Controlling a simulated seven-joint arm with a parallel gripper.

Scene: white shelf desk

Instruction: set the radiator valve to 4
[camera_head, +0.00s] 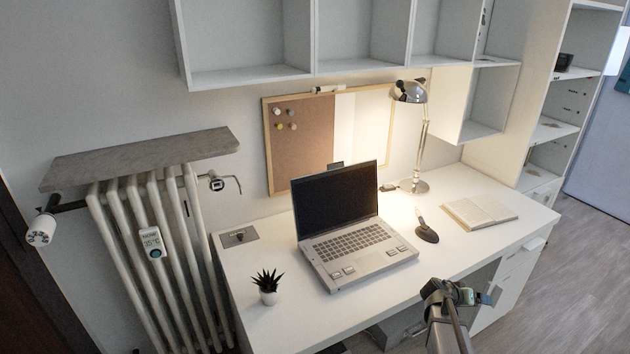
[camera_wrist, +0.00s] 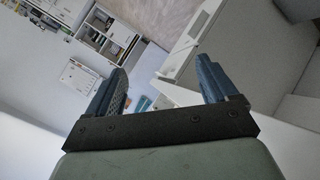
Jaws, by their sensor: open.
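The radiator valve (camera_head: 40,231) is a white knob with a dark stem at the left end of the radiator, at the far left of the head view. Its scale marks are too small to read. The white ribbed radiator (camera_head: 165,250) stands against the wall under a grey shelf board. My gripper (camera_head: 468,293) is at the lower right in front of the desk, far from the valve. In the wrist view my gripper (camera_wrist: 165,85) has its two blue fingers wide apart with nothing between them. The valve does not show in the wrist view.
The white desk (camera_head: 270,325) stands between my gripper and the radiator. A laptop (camera_head: 345,225), a small potted plant (camera_head: 268,288), a lamp (camera_head: 422,140) and an open book (camera_head: 480,212) stand on it. A digital thermometer (camera_head: 152,242) hangs on the radiator. White cubbies (camera_head: 250,78) hang above.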

